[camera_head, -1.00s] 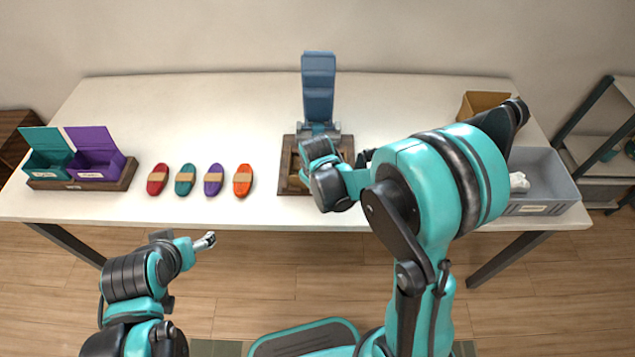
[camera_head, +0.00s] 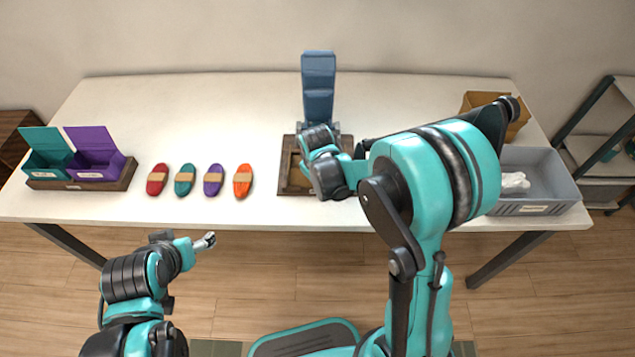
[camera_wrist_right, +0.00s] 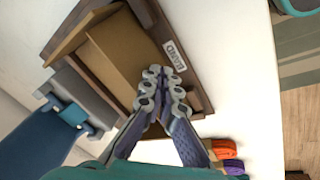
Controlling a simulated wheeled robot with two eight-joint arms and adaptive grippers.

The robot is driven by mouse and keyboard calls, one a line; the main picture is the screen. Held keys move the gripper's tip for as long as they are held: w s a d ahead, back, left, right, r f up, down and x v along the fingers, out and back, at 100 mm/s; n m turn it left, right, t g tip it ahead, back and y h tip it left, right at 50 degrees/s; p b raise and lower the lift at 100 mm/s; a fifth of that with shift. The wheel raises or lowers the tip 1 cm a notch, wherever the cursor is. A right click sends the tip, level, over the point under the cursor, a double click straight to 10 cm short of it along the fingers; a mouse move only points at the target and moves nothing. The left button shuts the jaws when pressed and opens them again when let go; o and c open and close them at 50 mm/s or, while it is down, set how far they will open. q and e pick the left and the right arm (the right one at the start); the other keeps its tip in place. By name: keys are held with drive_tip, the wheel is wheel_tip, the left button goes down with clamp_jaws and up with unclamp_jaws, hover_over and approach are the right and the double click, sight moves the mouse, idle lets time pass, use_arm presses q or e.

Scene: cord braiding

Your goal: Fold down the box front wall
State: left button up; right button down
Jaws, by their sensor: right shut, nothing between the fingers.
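The box (camera_head: 292,172) is a tan cardboard box set in a dark wooden frame at the table's front middle, partly hidden by my right arm in the head view. In the right wrist view its tan panels (camera_wrist_right: 125,45) stand inside the frame, whose labelled front edge (camera_wrist_right: 172,55) faces the floor side. My right gripper (camera_wrist_right: 163,90) is shut and empty, its fingertips over the box near that front edge. I cannot tell whether they touch a wall. In the head view its fingertips are hidden. My left gripper (camera_head: 207,241) hangs in front of the table, away from the box.
A blue upright stand (camera_head: 318,85) rises behind the box. Several coloured cord bundles (camera_head: 185,180) lie to its left, past them teal and purple bins (camera_head: 95,155). A grey tray (camera_head: 545,207) and another cardboard box (camera_head: 485,101) stand at the right.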

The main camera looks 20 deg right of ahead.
drive_tip(key=shift+w+d+f, duration=0.1)
drive_tip(key=shift+w, duration=0.45)
drive_tip(key=shift+w+d+f+b, duration=0.2)
drive_tip(key=shift+w+f+b, duration=0.1)
drive_tip(key=shift+w+b, duration=0.25)
drive_tip(key=shift+w+d+f+b, duration=0.1)
drive_tip(key=shift+w+f+b, duration=0.3)
drive_tip(key=shift+f, duration=0.05)
idle(0.4)
